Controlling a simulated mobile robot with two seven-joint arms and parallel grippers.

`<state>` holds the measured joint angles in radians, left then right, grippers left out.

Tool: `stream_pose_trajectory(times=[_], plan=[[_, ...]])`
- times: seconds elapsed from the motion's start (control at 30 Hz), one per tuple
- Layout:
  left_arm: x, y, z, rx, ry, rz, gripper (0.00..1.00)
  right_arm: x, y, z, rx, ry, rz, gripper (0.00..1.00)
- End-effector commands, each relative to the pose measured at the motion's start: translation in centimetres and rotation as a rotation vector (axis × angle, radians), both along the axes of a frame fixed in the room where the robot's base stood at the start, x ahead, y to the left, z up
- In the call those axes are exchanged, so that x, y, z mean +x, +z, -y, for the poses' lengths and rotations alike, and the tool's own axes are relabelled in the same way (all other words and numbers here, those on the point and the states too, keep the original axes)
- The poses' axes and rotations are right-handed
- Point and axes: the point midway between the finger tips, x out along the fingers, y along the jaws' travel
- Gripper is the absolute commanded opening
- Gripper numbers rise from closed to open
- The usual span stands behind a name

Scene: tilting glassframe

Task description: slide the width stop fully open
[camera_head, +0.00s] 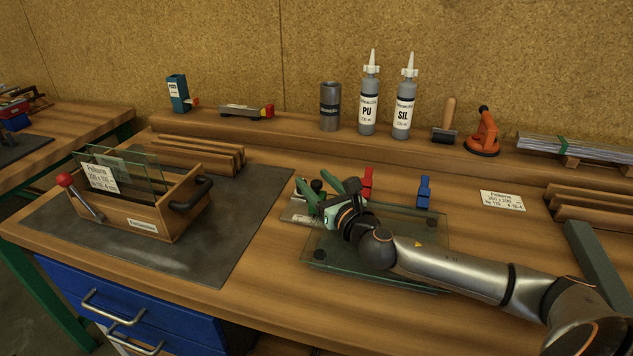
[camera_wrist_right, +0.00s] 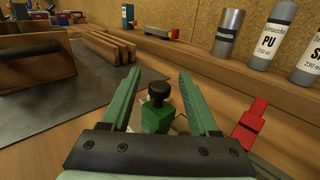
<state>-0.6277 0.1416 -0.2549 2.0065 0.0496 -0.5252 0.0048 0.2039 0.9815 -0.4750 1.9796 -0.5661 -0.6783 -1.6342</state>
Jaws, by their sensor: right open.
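The width stop looks like a green block with a black knob (camera_wrist_right: 157,104) in the right wrist view. Its black knob also shows in the head view (camera_head: 316,186), at the left end of the glass fixture. My right gripper (camera_wrist_right: 158,76) is open, its two green fingers on either side of the knob and block with visible gaps. In the head view my right gripper (camera_head: 311,188) reaches in from the right over the fixture. I cannot tell whether a finger touches the block, and its lower part is partly hidden. My left gripper is not in view.
Glass panes (camera_head: 335,256) lie under my right arm. A red clamp (camera_head: 367,183) and a blue clamp (camera_head: 424,191) stand behind. A wooden glass box (camera_head: 150,221) with a red-knobbed lever sits on the grey mat (camera_head: 205,268) at left. Bottles line the back ledge.

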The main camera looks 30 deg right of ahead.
Motion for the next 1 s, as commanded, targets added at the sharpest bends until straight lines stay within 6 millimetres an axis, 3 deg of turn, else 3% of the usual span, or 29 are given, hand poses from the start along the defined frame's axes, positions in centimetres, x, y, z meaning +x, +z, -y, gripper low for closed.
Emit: stream_pose_trajectory(times=[0.23,0.77,1.0], plan=[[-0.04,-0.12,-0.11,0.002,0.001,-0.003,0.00,0.05,-0.02,-0.02,0.000,0.000,-0.001,0.61],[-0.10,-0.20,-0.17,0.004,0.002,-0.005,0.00,0.03,-0.02,-0.01,0.000,0.000,-0.001,0.02],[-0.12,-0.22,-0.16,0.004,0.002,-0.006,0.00,0.02,-0.02,-0.02,0.000,0.001,-0.001,0.00]])
